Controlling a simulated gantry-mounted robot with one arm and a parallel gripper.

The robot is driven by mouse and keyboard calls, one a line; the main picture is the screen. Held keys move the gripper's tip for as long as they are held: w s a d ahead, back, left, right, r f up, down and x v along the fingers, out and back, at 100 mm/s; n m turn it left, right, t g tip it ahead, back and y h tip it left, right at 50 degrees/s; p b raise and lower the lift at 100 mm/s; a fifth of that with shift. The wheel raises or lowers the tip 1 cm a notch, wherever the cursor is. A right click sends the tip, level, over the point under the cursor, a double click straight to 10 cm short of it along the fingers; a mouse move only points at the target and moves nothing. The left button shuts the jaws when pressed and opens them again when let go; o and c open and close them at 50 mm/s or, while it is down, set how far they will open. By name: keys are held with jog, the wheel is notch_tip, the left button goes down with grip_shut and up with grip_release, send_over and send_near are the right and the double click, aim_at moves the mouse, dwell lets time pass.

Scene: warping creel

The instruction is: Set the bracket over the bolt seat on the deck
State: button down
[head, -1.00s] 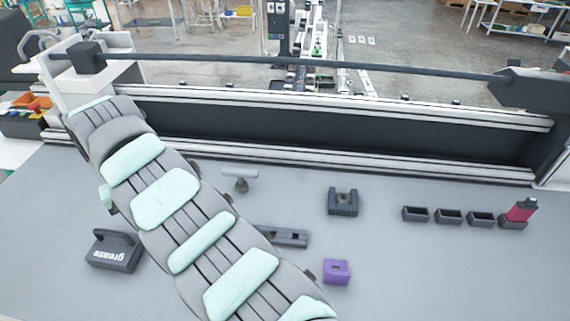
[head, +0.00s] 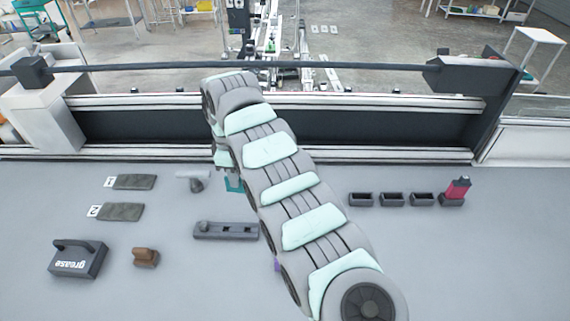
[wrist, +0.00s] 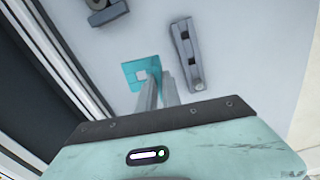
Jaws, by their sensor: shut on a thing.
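A teal part also shows under my arm in the head view (head: 233,186). My gripper (wrist: 157,88) is shut on the bracket's edge, its two fingers close together. Its height over the grey deck (head: 150,290) is hard to judge. A dark block with a round feature (wrist: 106,12) lies at the top of the wrist view, partly cut off; it may be the bolt seat, but I cannot tell. My arm hides this area in the head view.
A long dark bar (head: 226,231) with a knob lies in front of the bracket. A grey T-shaped piece (head: 193,175) stands to its left. Pads, a brown block (head: 146,258) and a grease box (head: 78,260) are further left. Small bins (head: 391,199) are right; the rear rail (head: 400,153) bounds the deck.

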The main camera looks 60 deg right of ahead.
jog(key=s+d+f+n+p, duration=0.1)
jog(key=s+d+n, duration=0.1)
jog(key=s+d, duration=1)
jog(key=shift+s+a+f+b, duration=0.15)
jog(key=shift+f+b, duration=0.15)
jog(key=shift+f, duration=0.85)
jog(key=shift+s+a+f+b, duration=0.15)
jog(key=shift+f+b, duration=0.15)
jog(key=shift+f, duration=0.85)
jog(key=shift+f, duration=0.15)
jog(key=shift+f, duration=0.2)
jog(key=shift+f+b, duration=0.3)
jog(key=shift+f, duration=0.35)
jog(key=c, duration=1.5)
grip_release()
jog(key=shift+o, duration=0.7)
jog(key=shift+o, duration=0.8)
